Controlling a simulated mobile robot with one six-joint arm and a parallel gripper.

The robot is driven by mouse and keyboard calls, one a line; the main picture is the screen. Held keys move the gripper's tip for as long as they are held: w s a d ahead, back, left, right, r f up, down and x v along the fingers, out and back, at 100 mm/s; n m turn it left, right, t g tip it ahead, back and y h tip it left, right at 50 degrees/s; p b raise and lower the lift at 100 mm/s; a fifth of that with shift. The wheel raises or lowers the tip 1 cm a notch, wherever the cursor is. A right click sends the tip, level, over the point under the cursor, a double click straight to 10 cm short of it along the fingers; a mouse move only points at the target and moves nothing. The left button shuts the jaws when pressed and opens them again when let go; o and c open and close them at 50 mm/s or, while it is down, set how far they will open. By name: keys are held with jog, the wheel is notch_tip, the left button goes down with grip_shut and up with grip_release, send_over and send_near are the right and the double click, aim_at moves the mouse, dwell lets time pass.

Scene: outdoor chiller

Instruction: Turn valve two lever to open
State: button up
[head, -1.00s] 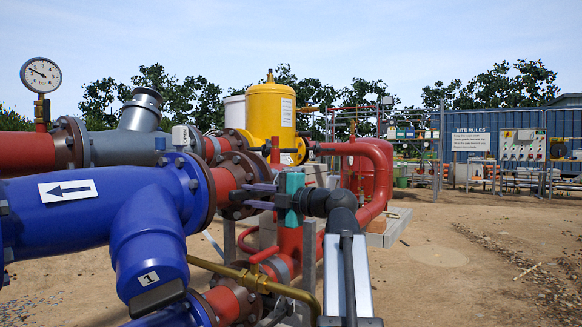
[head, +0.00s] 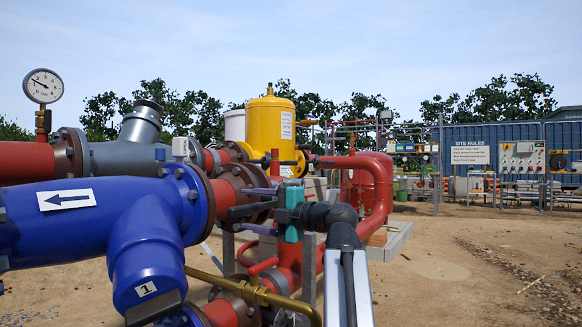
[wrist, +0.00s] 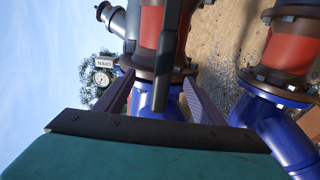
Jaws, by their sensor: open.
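My gripper (head: 242,209) has a teal body and two purple fingers, spread open beside the flanged red and blue pipes. A dark lever (head: 235,213) shows between the fingers in the head view. In the wrist view the dark lever (wrist: 173,40) runs down from the top edge into the gap between the open fingers (wrist: 158,80), apart from both. I see no number on the lever. A small tag reading OPEN (wrist: 105,62) lies left of it in the wrist view.
A blue pipe (head: 140,240) with an arrow label and a "1" tag stands at left. A brass pipe (head: 235,289) runs below my gripper. A yellow tank (head: 268,122) and red pipe (head: 378,185) stand behind. Open sandy ground (head: 450,260) lies right.

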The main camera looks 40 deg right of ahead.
jog(key=b+v, duration=0.1)
jog(key=v, duration=0.6)
dwell(0.5)
jog(key=p+v, duration=0.5)
jog(key=v, duration=0.8)
jog(key=shift+s+p, duration=0.3)
jog(key=shift+s, duration=0.1)
jog(key=shift+f, duration=0.1)
dwell(0.5)
